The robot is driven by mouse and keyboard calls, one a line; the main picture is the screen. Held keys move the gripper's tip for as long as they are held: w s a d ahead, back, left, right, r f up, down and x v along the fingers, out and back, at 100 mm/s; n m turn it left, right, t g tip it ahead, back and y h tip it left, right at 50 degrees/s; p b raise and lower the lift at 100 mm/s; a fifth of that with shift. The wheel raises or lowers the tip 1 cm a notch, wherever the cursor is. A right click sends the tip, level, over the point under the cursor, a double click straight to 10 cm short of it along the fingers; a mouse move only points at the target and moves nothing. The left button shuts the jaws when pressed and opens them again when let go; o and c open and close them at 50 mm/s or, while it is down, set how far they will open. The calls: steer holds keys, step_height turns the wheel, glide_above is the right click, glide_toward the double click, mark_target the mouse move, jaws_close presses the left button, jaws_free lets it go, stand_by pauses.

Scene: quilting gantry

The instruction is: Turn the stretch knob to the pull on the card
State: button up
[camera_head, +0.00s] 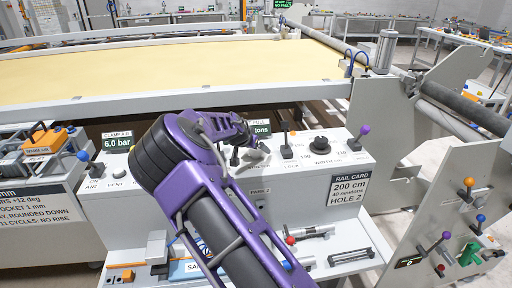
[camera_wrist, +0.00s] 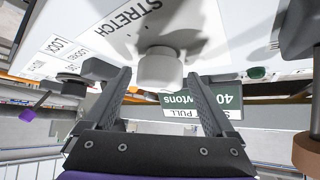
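The stretch knob (camera_wrist: 160,68) is a pale round knob on the white panel, below the word STRETCH in the wrist view. My gripper (camera_wrist: 159,80) is open, with one finger on each side of the knob and a small gap showing on both sides. The green pull display (camera_wrist: 200,102) reads 40 newtons, upside down there. In the head view my purple arm hides part of that display (camera_head: 261,128) and most of the knob. The rail card (camera_head: 349,190) reads 200 cm, 40 newtons, HOLE 2.
A black knob (camera_head: 321,146) and a purple-tipped lever (camera_head: 359,138) stand right of my gripper on the panel. A blue-tipped lever (camera_head: 85,160) and the clamp air display (camera_head: 117,141) are left. A yellow quilt sheet (camera_head: 190,68) lies behind.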

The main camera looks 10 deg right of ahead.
steer(key=shift+r, duration=0.1)
steer(key=shift+s+a+r, duration=0.2)
steer(key=shift+s+r, duration=0.05)
steer(key=shift+r, duration=0.15)
steer(key=v, duration=1.6)
steer(key=shift+s+p, duration=0.15)
steer(key=shift+p, duration=0.15)
steer(key=shift+a+r, duration=0.1)
steer(key=shift+r, duration=0.05)
